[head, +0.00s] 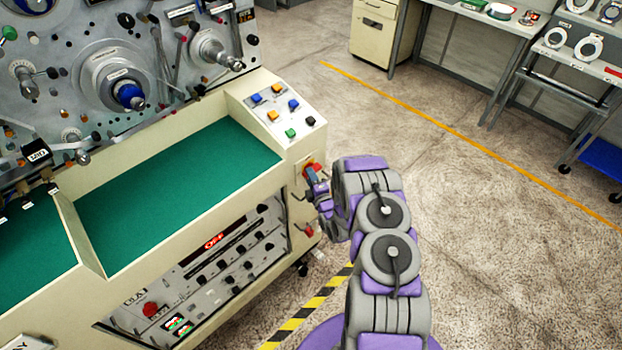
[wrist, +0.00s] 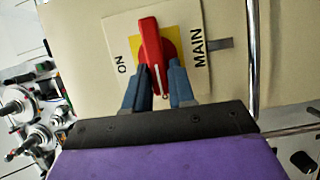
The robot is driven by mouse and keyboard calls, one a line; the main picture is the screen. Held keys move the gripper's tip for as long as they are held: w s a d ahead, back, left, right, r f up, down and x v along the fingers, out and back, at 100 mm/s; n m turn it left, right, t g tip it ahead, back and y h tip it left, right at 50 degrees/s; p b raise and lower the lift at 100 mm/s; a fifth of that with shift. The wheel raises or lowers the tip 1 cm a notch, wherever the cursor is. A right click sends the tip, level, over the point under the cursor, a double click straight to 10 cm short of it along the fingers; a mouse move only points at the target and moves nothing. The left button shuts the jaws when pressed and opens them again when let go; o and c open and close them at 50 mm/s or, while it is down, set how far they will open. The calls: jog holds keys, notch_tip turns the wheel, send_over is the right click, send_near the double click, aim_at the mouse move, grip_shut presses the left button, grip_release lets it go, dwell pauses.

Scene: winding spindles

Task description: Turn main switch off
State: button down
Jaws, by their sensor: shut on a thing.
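The main switch (wrist: 151,45) is a red rotary handle on a yellow square plate, on a cream panel lettered "MAIN" and "ON" in the wrist view. The lettering lies on its side there. The handle points up and down in that picture, with its white mark at the lower end. My gripper (wrist: 160,80) is shut on the handle, with one blue finger on each side of it. In the head view my gripper (head: 318,188) is at the right end face of the machine. There the red switch (head: 312,167) is partly hidden behind my gripper.
The machine (head: 245,100) has a green work surface (head: 190,180) and coloured push buttons (head: 286,107) above the switch. Its lower panel holds a lit red display (head: 215,241). Desks (head: 500,20) stand at the back right. The floor to the right is clear.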

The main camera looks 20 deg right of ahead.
jog(key=shift+a+f, duration=0.1)
jog(key=shift+f, duration=0.05)
dwell(0.4)
jog(key=c, duration=1)
grip_release()
jog(key=shift+c, duration=0.2)
jog(key=shift+s, duration=0.15)
jog(key=s+p, duration=0.7)
jog(key=s, duration=1)
jog(key=shift+a, duration=0.3)
